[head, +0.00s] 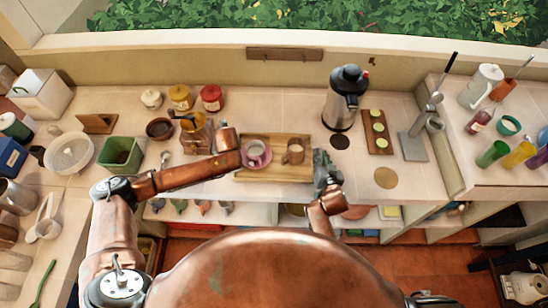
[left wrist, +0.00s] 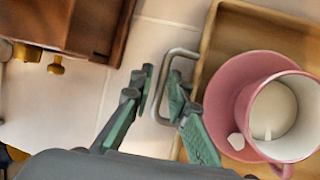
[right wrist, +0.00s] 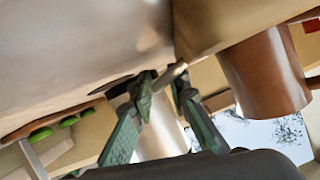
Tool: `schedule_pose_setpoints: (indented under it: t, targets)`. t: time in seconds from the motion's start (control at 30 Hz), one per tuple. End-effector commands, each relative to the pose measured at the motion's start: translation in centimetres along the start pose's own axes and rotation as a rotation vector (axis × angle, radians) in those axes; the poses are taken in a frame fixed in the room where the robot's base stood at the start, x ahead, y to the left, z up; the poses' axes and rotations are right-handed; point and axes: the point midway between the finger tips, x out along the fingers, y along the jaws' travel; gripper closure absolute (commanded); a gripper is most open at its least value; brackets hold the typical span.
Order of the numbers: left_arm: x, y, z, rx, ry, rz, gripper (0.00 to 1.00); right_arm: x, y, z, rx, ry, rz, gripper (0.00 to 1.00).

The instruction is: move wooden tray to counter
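The wooden tray (head: 270,177) is at the middle of the tiled counter, looking level; I cannot tell whether it touches the tiles. A pink cup (head: 254,149) on a pink saucer (head: 262,163) stands on its left half, and a brown mug (head: 293,155) on its right half. In the left wrist view, my left gripper (left wrist: 160,88) has its fingers close on either side of the tray's left metal handle (left wrist: 158,107). In the right wrist view, my right gripper (right wrist: 164,85) has its fingertips closed around the right handle (right wrist: 172,73).
A metal flask (head: 342,105) stands behind the tray's right end. A wooden grinder (head: 195,135) is close behind my left forearm. A lower shelf runs under the counter's front edge.

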Motion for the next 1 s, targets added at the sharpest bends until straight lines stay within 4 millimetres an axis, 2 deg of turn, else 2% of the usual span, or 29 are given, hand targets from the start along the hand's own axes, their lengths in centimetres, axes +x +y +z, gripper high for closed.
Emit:
schedule_pose_setpoints:
  t: [0.1,0.33,1.0]
  targets:
    - [-0.02,-0.03,0.0,0.0,0.0,0.0,0.85,-0.02,0.01,0.0,0.0,0.0,0.0,0.85]
    - [-0.04,-0.03,0.0,0.0,0.0,0.0,1.0,-0.03,0.01,0.01,0.0,0.0,0.0,1.0]
    - [-0.18,0.03,0.23,-0.001,-0.005,0.0,1.0,-0.05,-0.13,-0.23,-0.001,0.005,-0.003,1.0]
